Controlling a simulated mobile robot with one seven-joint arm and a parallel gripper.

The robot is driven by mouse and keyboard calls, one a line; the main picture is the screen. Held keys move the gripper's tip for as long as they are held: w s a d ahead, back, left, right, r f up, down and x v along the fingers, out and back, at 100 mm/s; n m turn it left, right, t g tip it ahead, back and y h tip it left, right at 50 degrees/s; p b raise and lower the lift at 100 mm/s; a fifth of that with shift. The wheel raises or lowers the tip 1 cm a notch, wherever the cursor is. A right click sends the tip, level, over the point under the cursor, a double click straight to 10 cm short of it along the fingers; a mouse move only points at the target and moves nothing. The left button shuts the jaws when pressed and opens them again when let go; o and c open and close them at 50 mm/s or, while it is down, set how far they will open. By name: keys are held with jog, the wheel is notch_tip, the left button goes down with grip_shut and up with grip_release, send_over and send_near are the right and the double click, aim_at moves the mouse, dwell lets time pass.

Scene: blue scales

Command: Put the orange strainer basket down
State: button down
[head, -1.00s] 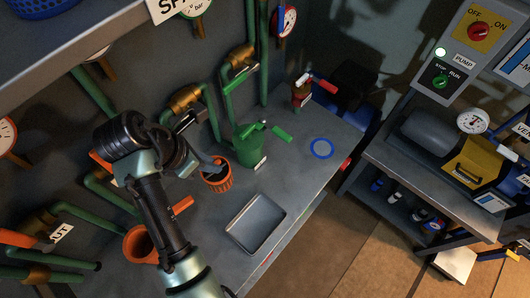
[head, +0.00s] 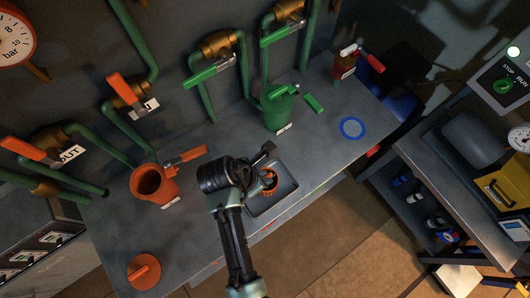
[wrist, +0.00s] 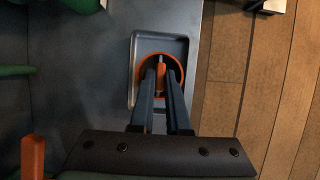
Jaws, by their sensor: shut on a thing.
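The orange strainer basket (head: 269,181) is at the grey metal tray (head: 287,193) on the bench. In the wrist view the basket (wrist: 174,63) shows as an orange ring inside the outline of the tray (wrist: 136,88), with an upright orange piece in its middle. My gripper (wrist: 160,75) is shut on that middle piece. In the head view my gripper (head: 262,170) and wrist hide part of the basket and tray. I cannot tell whether the basket's bottom touches the tray.
An orange pot (head: 153,186) and an orange lid (head: 144,270) are on the left of the bench. A green pot (head: 279,108) and a blue ring (head: 352,128) are to the right. Pipes with valve handles line the wall. The bench's front edge is close to the tray.

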jog(key=shift+f, duration=2.1)
jog(key=c, duration=0.9)
grip_release()
jog(key=shift+f, duration=0.15)
jog(key=v, duration=1.2)
jog(key=shift+s, duration=0.1)
